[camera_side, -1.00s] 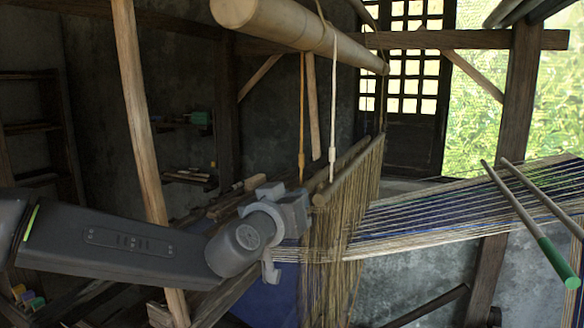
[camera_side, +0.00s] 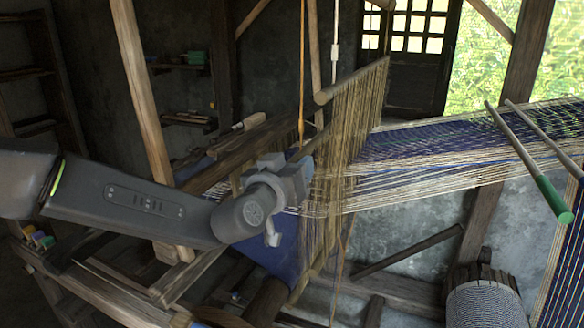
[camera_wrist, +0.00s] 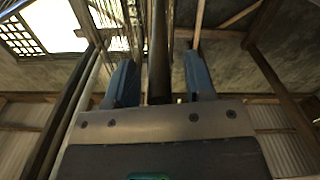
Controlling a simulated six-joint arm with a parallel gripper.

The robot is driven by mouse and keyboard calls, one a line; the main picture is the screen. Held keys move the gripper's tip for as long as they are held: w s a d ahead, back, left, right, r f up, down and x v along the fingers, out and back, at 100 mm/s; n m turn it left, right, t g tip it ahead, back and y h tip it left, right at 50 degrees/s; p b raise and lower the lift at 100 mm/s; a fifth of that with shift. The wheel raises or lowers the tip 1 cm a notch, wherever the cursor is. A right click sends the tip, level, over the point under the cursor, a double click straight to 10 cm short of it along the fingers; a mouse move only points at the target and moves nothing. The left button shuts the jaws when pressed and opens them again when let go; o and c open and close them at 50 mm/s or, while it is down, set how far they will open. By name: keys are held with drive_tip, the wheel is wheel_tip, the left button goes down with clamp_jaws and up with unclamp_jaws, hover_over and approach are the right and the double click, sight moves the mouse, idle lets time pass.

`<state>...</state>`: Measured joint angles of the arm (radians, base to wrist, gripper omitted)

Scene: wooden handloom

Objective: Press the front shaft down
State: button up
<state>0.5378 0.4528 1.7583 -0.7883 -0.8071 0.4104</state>
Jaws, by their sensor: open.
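The front shaft (camera_side: 313,144) is a wooden bar hung on an orange cord, with pale string heddles below it. It sits clearly lower than the back shaft (camera_side: 352,80), which hangs on a white cord. My gripper (camera_side: 303,168) is at the near end of the front shaft, partly hiding it. In the wrist view my gripper (camera_wrist: 160,78) has its two blue fingers apart. A dark bar, seemingly the front shaft (camera_wrist: 159,45), runs between them; I cannot tell whether they touch it.
Warp threads (camera_side: 430,155) spread into upper and lower layers right of the heddles. Two rods cross them, one green-tipped (camera_side: 530,160). Blue cloth (camera_side: 268,250) hangs below my gripper. A slanted wooden post (camera_side: 140,95) stands beside my arm.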

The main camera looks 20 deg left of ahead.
drive_tip(key=shift+s, duration=0.1)
drive_tip(key=s, duration=1.3)
drive_tip(key=shift+s, duration=0.35)
drive_tip(key=s+a+f+m+g, duration=0.1)
drive_tip(key=s+a+f+g, duration=0.2)
drive_tip(key=s+a+g, duration=0.3)
drive_tip(key=s+a+f+m+g, duration=0.1)
drive_tip(key=s+a+f+g, duration=0.2)
drive_tip(key=s+a, duration=1.1)
drive_tip(key=a+g, duration=0.1)
drive_tip(key=g, duration=0.2)
drive_tip(key=shift+s+a, duration=0.35)
